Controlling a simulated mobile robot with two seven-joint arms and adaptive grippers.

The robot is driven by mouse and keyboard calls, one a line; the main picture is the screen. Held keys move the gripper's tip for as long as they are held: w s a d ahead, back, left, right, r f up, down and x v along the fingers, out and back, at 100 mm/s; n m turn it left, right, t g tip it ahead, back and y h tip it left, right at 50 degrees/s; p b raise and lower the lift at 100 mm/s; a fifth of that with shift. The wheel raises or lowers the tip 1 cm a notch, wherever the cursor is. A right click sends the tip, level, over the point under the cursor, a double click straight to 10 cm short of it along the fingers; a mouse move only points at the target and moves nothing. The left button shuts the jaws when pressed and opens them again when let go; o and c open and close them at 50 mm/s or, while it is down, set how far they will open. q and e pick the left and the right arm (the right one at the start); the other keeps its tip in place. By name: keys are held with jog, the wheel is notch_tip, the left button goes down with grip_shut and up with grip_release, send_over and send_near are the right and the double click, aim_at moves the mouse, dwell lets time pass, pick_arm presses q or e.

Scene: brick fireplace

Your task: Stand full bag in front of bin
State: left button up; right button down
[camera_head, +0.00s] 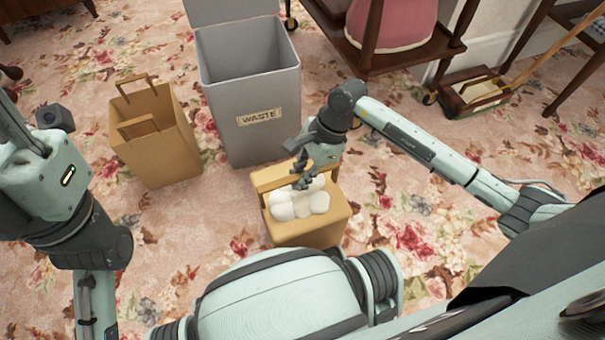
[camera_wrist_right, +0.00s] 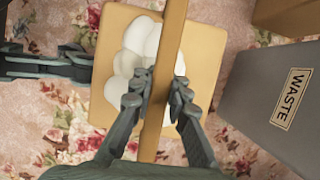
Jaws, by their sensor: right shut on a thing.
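The full bag (camera_head: 312,233) is a tan paper bag with rounded white contents (camera_head: 297,203) at its top. It is upright, near the front lower right of the grey bin (camera_head: 262,135), which is labelled WASTE. My right gripper (camera_head: 304,182) is over the bag and shut on its handle. In the right wrist view, the fingers (camera_wrist_right: 163,85) close on both sides of the handle (camera_wrist_right: 166,60), above the white contents. I cannot tell whether the bag's bottom touches the floor. My left arm is at the left, but its gripper is not in view.
A second paper bag (camera_head: 158,150), open and seemingly empty, stands left of the bin. The bin's lid is up. Floral carpet is clear at the right.

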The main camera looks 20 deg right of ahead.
jog(key=shift+r, duration=0.15)
jog(key=shift+f, duration=0.3)
jog(key=c, duration=1.5)
grip_release()
jog(key=shift+r, duration=0.1)
jog(key=shift+r, duration=0.1)
